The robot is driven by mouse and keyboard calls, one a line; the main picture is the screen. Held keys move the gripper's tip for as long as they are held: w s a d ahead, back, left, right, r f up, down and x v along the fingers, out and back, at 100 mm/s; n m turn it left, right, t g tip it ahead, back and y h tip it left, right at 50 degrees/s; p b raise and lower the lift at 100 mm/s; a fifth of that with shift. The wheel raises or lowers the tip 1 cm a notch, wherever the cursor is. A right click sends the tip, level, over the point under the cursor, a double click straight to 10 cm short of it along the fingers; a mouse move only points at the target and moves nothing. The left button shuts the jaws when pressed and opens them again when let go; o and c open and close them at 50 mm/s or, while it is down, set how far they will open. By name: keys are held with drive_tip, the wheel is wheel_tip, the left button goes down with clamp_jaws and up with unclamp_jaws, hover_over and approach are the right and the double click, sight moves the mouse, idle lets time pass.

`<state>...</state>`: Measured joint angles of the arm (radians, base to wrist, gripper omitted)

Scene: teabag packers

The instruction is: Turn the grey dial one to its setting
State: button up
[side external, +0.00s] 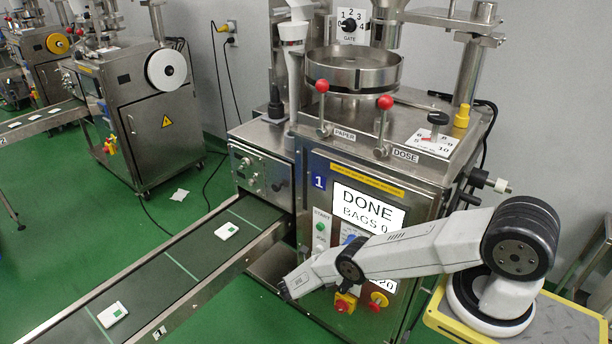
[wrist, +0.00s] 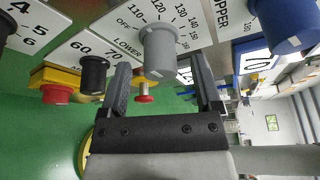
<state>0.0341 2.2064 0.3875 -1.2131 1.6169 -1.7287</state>
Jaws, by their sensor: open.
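In the wrist view the grey dial (wrist: 159,52) stands out from a white plate (wrist: 125,32) marked OFF, 110, 120, 130 and higher, with the word LOWER. My gripper (wrist: 161,62) is open, with one finger on each side of the dial's end. I cannot tell whether the fingers touch it. The dial's pointer mark is not clear to me. In the side external view my gripper (side external: 287,289) is low at the front of the steel machine (side external: 318,225), and the grey dial does not show there.
In the wrist view a black dial (wrist: 93,75) is left of the grey one, and a blue dial (wrist: 285,25) is at the right. Red buttons (wrist: 57,94) (wrist: 145,98) stick out nearby. A conveyor (side external: 150,275) carrying white packets runs left of my gripper.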

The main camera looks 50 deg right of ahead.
drive_tip(key=shift+v, duration=1.2)
drive_tip(key=shift+w+r, duration=0.15)
drive_tip(key=shift+r, duration=0.4)
drive_tip(key=shift+r, duration=2.9)
